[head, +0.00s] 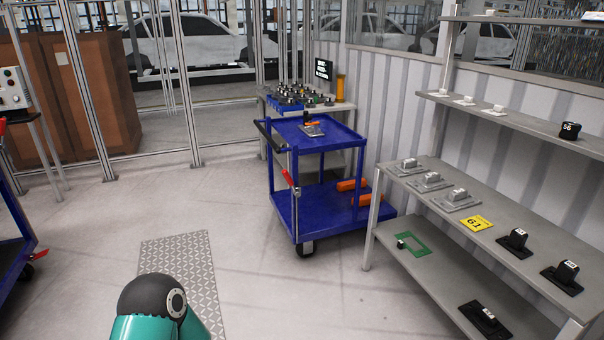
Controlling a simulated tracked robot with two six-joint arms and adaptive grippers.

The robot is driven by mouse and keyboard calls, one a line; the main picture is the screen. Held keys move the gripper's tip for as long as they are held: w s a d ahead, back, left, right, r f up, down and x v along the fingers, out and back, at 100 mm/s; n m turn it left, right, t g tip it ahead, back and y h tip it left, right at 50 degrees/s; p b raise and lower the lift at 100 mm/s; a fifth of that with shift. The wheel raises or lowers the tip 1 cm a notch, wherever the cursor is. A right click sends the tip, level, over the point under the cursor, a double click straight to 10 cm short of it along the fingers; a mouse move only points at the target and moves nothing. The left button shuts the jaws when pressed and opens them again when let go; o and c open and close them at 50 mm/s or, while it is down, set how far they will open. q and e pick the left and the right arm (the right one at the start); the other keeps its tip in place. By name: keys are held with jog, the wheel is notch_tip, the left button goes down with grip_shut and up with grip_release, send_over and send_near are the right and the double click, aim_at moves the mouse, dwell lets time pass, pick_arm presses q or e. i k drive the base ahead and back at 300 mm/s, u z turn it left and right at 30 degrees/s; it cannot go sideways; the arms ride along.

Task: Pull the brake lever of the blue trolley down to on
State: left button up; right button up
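The blue trolley (330,212) stands in the middle of the head view, with a top shelf, a lower shelf and a dark push handle (264,138) at its left end. A lever with a red grip (288,177) sits at its near left post, about halfway between the shelves. The red grip slants up to the left, above a pale rod on the post. Neither of my grippers is in view. Only a teal and black link of my own arm shows at the bottom, well short of the trolley.
A grey shelf rack (400,172) with several small parts stands close to the trolley's right. Part of another blue trolley (14,240) shows at the left edge. A bench (345,106) is behind. The floor (235,215) left of the trolley is clear, with a patterned plate (178,255).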

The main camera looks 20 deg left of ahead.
aim_at(286, 175)
jog(key=z, duration=0.05)
jog(key=i, duration=0.95)
jog(key=u, duration=0.7)
jog(key=k, duration=0.95)
jog(key=u, duration=0.05)
jog(key=i, duration=1.75)
jog(key=z, duration=0.15)
